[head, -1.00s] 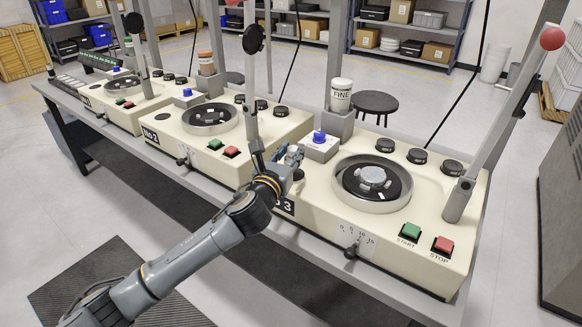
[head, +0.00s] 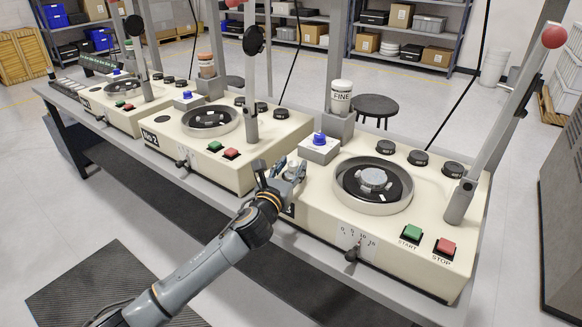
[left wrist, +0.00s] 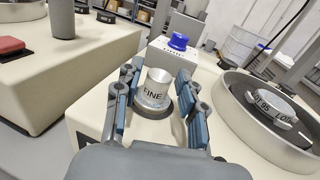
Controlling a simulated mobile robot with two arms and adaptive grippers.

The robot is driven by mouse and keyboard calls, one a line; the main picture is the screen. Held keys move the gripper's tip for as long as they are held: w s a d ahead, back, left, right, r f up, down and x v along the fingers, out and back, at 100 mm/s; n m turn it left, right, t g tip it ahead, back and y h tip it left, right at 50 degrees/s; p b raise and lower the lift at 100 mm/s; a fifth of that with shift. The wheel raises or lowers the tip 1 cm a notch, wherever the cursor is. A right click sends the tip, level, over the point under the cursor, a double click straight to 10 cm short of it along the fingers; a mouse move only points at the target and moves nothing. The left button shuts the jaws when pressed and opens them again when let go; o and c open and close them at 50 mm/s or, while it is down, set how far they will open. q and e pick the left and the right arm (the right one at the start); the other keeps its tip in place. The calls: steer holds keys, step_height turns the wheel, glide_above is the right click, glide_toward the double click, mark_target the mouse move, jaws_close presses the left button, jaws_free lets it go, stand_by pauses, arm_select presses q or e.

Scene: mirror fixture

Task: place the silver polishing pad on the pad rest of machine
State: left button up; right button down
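The silver polishing pad (left wrist: 154,90), a small tapered piece marked FINE, stands upright in the left wrist view. It appears to sit on a dark round pad rest (left wrist: 150,110) at the corner of the nearest cream machine (head: 325,215). My left gripper (head: 279,170) is at that machine's left corner in the head view. In the left wrist view its fingers (left wrist: 155,85) stand on either side of the pad, spread open with narrow gaps visible. In the head view the gripper largely hides the pad and rest. My right gripper is not in view.
A turntable (head: 345,205) with a silver piece (head: 373,178) is to the right. A blue-knobbed box (head: 319,150) and a FINE canister (head: 341,97) stand behind. A tall lever (head: 500,125) rises at the right. Another machine (head: 240,165) is close on the left.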

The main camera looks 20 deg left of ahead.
arm_select(q)
steer(key=shift+r, duration=0.15)
steer(key=shift+s, duration=0.15)
steer(key=s, duration=1.1)
steer(key=shift+s+a, duration=0.3)
steer(key=shift+s, duration=0.05)
